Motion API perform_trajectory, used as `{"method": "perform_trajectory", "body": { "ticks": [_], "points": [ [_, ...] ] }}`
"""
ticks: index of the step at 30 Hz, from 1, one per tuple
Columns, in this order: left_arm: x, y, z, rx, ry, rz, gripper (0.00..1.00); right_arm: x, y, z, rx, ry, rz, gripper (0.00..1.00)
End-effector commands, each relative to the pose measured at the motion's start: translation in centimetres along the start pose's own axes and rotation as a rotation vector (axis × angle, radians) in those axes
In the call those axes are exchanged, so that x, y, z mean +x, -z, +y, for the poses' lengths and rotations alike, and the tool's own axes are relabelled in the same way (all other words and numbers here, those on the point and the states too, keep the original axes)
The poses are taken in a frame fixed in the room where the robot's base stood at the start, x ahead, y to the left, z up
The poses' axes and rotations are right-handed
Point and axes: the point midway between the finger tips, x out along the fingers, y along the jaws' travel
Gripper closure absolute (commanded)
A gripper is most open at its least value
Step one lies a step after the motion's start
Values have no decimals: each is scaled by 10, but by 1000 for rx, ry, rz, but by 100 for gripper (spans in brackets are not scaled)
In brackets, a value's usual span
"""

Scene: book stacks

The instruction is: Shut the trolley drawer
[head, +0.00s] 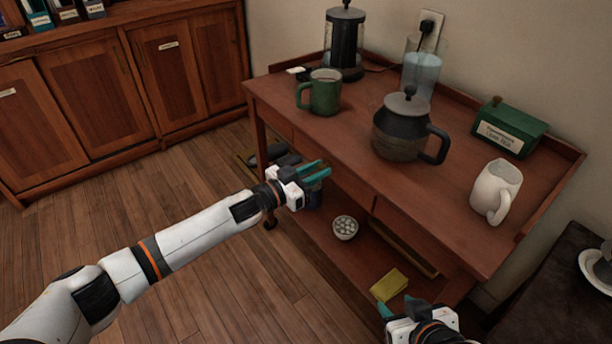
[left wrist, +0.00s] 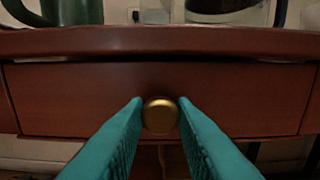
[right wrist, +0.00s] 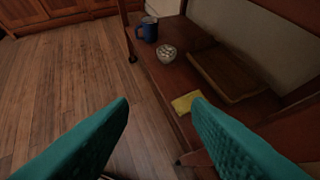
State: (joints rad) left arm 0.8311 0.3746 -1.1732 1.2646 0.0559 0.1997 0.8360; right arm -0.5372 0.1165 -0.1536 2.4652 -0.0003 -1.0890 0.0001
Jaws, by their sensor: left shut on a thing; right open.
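The wooden trolley (head: 335,137) stands against the wall. Its drawer front (left wrist: 70,97) fills the left wrist view, below the top, with a dark shadow line above it. I cannot tell exactly how far it stands out. A round brass knob (left wrist: 160,115) sits in the middle of the drawer front. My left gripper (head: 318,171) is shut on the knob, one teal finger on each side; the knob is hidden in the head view. My right gripper (head: 398,306) is open and empty by the trolley's near right end.
On top stand a green mug (head: 325,93), a dark pot (head: 400,130), a white mug (head: 495,192), a French press (head: 344,45) and a green box (head: 509,130). The lower shelf holds a bowl (right wrist: 167,53), blue mug (right wrist: 148,30), yellow cloth (right wrist: 185,103) and tray (right wrist: 228,74).

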Motion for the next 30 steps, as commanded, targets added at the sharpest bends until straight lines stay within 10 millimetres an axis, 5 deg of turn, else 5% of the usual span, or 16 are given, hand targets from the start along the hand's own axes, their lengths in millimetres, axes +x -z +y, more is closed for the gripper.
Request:
{"method": "perform_trajectory", "body": {
  "ticks": [7, 8, 11, 22, 30],
  "points": [
    [2, -2, 1, 1, -3, 0, 100, 0, -3, 0, -1, -1, -9, 55],
    [2, -2, 1, 1, -4, 0, 72, 0, -3, 0, -1, -1, -9, 55],
    [2, -2, 0, 1, -3, -1, 56, 1, -3, 0, -1, -1, -7, 55],
    [-3, -2, 1, 1, -3, 0, 55, 0, 0, 0, -1, -1, 11, 55],
    [-46, -2, 1, 1, -3, 2, 55, -21, 47, -6, 7, 13, 282, 55]
  ]
}}
